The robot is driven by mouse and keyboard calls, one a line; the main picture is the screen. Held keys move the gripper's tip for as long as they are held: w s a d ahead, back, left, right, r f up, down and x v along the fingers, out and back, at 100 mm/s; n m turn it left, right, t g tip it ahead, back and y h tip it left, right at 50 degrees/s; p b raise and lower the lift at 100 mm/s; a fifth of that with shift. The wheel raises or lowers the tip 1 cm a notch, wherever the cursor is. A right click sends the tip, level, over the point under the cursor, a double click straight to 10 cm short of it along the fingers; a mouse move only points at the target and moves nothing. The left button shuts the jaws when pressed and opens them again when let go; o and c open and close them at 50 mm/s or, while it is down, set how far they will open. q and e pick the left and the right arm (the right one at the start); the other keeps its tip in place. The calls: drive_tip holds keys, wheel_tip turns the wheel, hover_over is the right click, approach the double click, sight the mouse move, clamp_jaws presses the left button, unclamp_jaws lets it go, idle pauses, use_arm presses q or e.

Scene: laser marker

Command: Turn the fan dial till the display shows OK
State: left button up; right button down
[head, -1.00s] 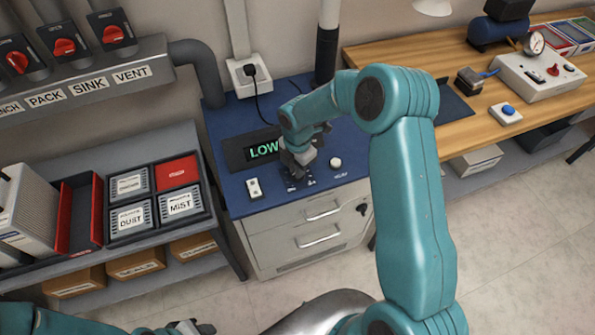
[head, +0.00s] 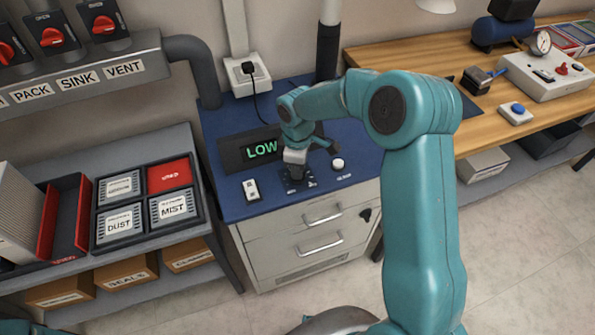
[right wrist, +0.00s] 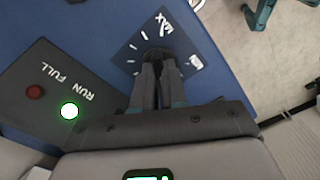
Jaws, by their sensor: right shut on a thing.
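The fan dial (right wrist: 157,55) is a dark knob on a dark plate with white tick marks and the word MAX, seen in the right wrist view. My right gripper (right wrist: 156,82) is shut on it, the two fingers close together; the fingers hide much of the knob. In the head view my right gripper (head: 296,172) points down at the dial plate (head: 311,184) on the blue top. The display (head: 262,149) behind it reads LOW in green. My left gripper is not in view.
A white switch (head: 250,190) and a round white button (head: 338,164) flank the dial plate. A dark panel marked RUN and FULL (right wrist: 50,88) has a dark red lamp and a lit green lamp. Label trays (head: 147,205) stand left, a wooden bench (head: 455,140) right.

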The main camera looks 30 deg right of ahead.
drive_tip(key=m+b, duration=0.2)
drive_tip(key=m, duration=0.3)
drive_tip(key=shift+w+m, duration=0.1)
drive_tip(key=shift+m, duration=0.2)
drive_tip(key=m+b, duration=0.1)
drive_tip(key=m, duration=0.2)
drive_tip(key=shift+r+m+b, duration=0.15)
drive_tip(key=shift+m+b, duration=0.4)
drive_tip(key=shift+m, duration=1.05)
drive_tip(key=c, duration=1.2)
unclamp_jaws()
wheel_tip(320, 180, up, 16)
drive_tip(key=shift+r+p, duration=0.15)
drive_tip(key=shift+p, duration=0.65)
